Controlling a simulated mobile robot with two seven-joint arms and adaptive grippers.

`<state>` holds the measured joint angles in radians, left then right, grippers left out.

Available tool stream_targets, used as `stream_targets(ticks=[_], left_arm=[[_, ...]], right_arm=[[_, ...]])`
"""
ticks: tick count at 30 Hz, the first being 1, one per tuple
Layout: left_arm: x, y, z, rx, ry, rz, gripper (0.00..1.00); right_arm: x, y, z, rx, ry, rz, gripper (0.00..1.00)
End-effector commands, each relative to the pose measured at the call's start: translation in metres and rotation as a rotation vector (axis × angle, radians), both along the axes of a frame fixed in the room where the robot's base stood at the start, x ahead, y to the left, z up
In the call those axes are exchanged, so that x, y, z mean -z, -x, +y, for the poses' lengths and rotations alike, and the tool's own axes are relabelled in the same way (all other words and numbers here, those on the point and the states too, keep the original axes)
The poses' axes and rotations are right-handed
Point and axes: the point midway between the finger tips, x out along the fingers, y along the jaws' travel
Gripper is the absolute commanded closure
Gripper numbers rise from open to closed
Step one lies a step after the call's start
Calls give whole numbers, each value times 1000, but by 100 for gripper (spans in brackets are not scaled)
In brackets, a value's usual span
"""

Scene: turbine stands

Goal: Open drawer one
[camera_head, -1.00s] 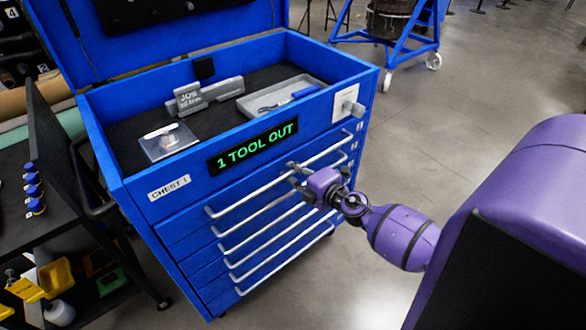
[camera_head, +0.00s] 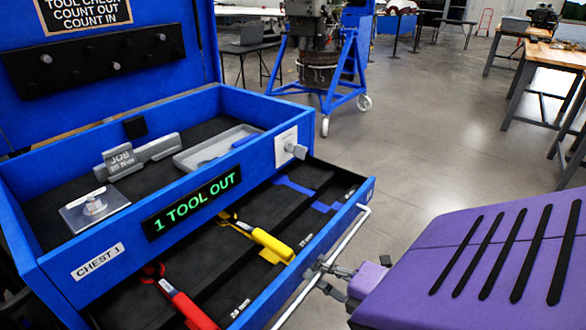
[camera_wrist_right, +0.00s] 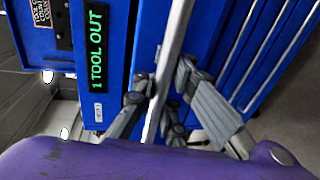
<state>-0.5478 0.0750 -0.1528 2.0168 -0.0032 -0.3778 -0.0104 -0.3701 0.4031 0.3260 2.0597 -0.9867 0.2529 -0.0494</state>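The top drawer (camera_head: 362,190) of the blue tool chest stands pulled out, its black foam lining open to view. Its long silver handle (camera_head: 355,232) runs along the front. My right gripper (camera_head: 328,276) is at the handle, and in the right wrist view the gripper (camera_wrist_right: 160,92) has its fingers on both sides of the handle bar (camera_wrist_right: 172,45), closed on it. A red-handled tool (camera_head: 188,306) and a yellow-handled tool (camera_head: 270,243) lie in the drawer. Blue cutouts (camera_head: 296,186) show toward its far end. My left gripper is out of view.
The display (camera_head: 190,204) reads "1 TOOL OUT". A blue wheeled stand (camera_head: 345,80) is behind.

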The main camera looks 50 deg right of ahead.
Motion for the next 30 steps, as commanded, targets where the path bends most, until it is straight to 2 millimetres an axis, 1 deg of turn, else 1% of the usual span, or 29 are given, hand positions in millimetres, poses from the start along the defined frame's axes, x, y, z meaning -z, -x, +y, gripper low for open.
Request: stream_targets(ticks=[1,6,9,13,20,30], left_arm=[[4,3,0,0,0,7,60],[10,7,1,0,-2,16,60],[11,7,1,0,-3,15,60],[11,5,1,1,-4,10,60],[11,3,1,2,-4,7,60],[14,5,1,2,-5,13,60]], right_arm=[[-2,11,-3,6,0,-3,100],[-3,43,-5,5,1,-6,100],[-4,59,-6,4,0,-7,100],[-5,74,-7,3,1,-9,100],[-7,85,-8,1,1,-12,100],[-7,86,-8,0,0,-13,100]])
